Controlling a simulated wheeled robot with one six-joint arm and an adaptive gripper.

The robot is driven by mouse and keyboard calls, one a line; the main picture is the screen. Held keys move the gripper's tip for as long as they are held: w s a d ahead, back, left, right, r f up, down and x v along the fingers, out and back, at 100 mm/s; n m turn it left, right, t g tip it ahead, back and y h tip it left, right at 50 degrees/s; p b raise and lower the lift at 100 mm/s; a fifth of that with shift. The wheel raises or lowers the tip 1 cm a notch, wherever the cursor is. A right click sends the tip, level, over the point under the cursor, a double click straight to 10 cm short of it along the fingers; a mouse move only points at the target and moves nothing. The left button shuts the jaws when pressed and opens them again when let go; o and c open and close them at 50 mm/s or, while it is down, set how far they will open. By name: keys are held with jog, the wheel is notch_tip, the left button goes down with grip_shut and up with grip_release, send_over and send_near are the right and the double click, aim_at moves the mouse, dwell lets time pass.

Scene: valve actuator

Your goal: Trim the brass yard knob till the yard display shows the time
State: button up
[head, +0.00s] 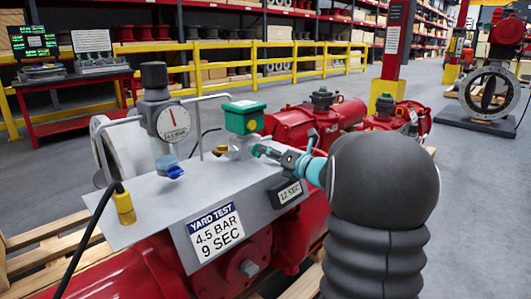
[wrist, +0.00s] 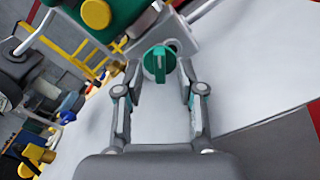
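A green knob (wrist: 160,63) with a raised grip bar lies between my fingertips in the wrist view; it also shows in the head view (head: 258,150). My gripper (wrist: 160,72) is open, with a finger on each side of this knob and visible gaps. A small brass-coloured knob (head: 221,150) sits left of it, below the green box (head: 244,117); I cannot tell it clearly in the wrist view. The display (head: 289,192) on the panel's right face reads 12 SEC. The label (head: 215,232) reads YARD TEST, 4.5 BAR, 9 SEC.
A pressure gauge (head: 173,123), labelled 4.5 BAR, stands left of the green box. Thin metal tubes rise around it. A black cable with a yellow plug (head: 123,205) crosses the panel's left side. Red actuator bodies (head: 300,125) lie behind.

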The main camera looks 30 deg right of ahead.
jog(key=shift+w+a, duration=0.25)
jog(key=shift+w, duration=0.45)
grip_shut()
